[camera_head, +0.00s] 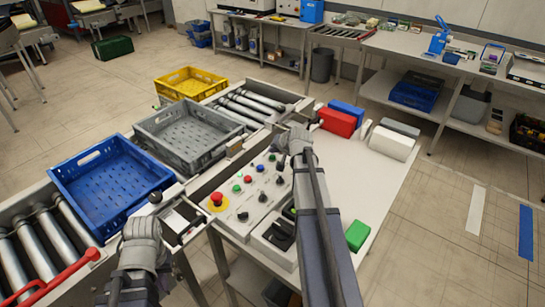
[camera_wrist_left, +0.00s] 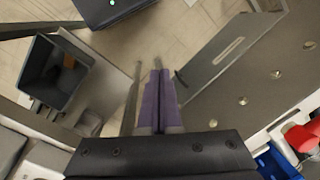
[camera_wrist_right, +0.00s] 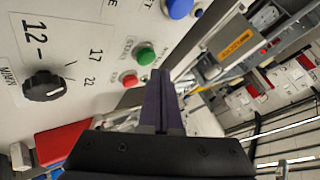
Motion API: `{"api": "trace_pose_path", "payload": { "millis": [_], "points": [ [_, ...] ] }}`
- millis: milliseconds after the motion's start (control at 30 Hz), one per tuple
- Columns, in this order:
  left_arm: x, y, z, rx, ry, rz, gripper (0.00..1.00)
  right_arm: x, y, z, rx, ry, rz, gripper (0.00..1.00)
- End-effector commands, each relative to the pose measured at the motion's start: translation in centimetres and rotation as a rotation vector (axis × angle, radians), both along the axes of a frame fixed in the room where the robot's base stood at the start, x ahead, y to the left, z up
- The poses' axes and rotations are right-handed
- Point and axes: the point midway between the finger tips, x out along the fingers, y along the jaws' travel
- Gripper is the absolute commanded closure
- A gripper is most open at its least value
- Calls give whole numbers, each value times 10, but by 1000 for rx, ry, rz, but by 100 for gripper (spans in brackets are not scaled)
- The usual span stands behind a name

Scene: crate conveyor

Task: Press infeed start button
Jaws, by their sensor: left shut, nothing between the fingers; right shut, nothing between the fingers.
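The control panel (camera_head: 230,222) carries a red mushroom button (camera_head: 217,199), a green button (camera_head: 237,188), several other small coloured buttons and black knobs. In the right wrist view a green button (camera_wrist_right: 145,56) sits close to my right fingertips, with a red button (camera_wrist_right: 130,80) beside it and a blue button (camera_wrist_right: 179,8) above. Labels are too blurred to tell which is infeed start. My right gripper (camera_head: 290,126) is shut and empty at the panel's far end; contact is not visible. My left gripper (camera_head: 155,199) is shut and empty near the conveyor's front edge; it also shows in the left wrist view (camera_wrist_left: 158,66).
The white tabletop (camera_head: 350,185) right of that arm is mostly clear.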

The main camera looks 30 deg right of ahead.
Motion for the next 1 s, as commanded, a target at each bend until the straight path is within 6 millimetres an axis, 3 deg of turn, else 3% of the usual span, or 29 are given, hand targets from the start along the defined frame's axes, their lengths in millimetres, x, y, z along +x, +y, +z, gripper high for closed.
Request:
{"api": "trace_pose_path", "payload": {
  "millis": [1000],
  "points": [
    [0,0,-8,0,0,0,100,0,0,-8,0,0,0,100]
  ]
}}
